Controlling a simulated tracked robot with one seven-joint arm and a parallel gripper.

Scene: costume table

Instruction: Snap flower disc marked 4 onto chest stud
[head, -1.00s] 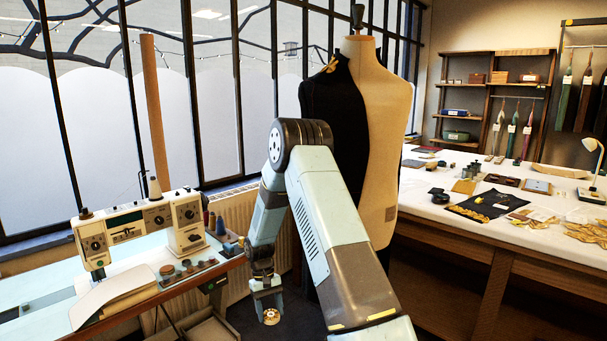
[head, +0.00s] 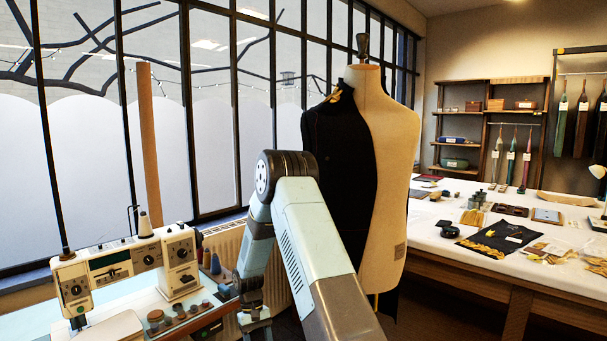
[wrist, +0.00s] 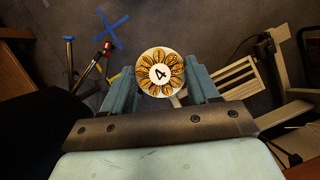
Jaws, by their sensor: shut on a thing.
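The flower disc marked 4 (wrist: 160,72) is round, with a pale rim, gold petals and a white centre. My gripper (wrist: 160,84) is shut on it in the wrist view, with the numbered face toward the camera. In the head view my gripper (head: 256,325) hangs low at the bottom edge, and the disc is not visible there. The dress form (head: 395,150) stands upright behind my arm, with a black half-jacket (head: 335,150) on its left side. My arm hides part of the jacket's lower left. I cannot make out the chest stud.
A sewing machine (head: 120,262) stands on a table at the left, close to my gripper. A long white table (head: 440,240) at the right holds several costume pieces. In the wrist view, a blue tape cross (wrist: 110,30) and metal stand legs show on the floor.

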